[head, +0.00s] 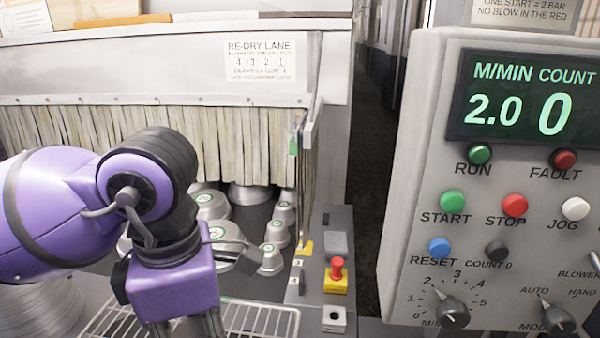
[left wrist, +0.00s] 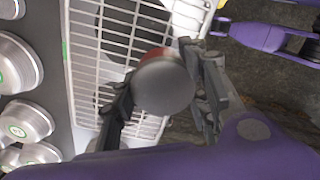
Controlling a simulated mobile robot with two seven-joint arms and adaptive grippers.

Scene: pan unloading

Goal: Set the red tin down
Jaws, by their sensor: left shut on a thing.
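The red tin (left wrist: 165,85) shows in the left wrist view as a round, dark grey end with a strip of red side at its upper edge. My left gripper (left wrist: 157,75) is shut on it, one dark finger on each side. The tin is in front of a wire rack (left wrist: 88,72); I cannot tell whether it touches the rack. In the head view the rack (head: 262,318) lies at the bottom, and my left gripper reaches down over it with the tin out of sight. A purple arm part of mine is at the upper right of the wrist view; its fingers are unclear.
Several silver cups with green marks (head: 271,259) stand right of my left arm, before a strip curtain (head: 230,140). A red button on a yellow base (head: 336,284) and a large control panel (head: 480,190) are at the right.

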